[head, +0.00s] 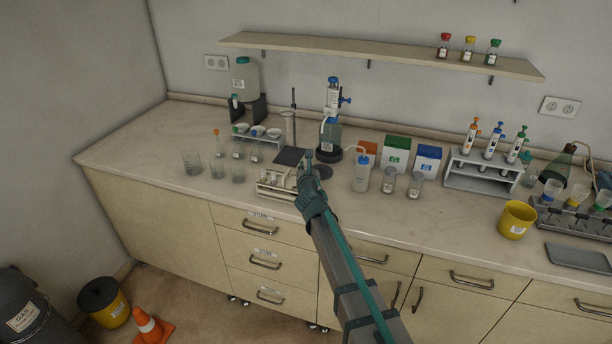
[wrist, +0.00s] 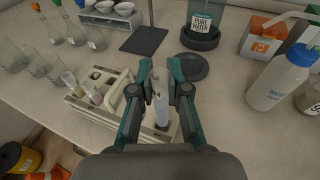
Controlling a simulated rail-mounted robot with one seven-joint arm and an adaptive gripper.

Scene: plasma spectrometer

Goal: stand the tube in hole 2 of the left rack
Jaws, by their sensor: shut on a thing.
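The tube (wrist: 161,106) is a clear, narrow tube with dark lettering on a pale label. My gripper (wrist: 161,72) is shut on it, with a finger on each side. The tube looks roughly upright near the right end of the white rack (wrist: 78,106). I cannot tell whether its lower end is in a hole or above the rack. In the head view the rack (head: 265,190) is left of my gripper (head: 308,160), whose fingers are small and partly hidden.
Glass beakers (head: 192,162) stand left of the rack. A dark round plate (wrist: 190,67) and a dark square mat (wrist: 143,40) lie behind. A wash bottle (wrist: 277,82) stands to the right. Bare bench shows between the gripper and that bottle.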

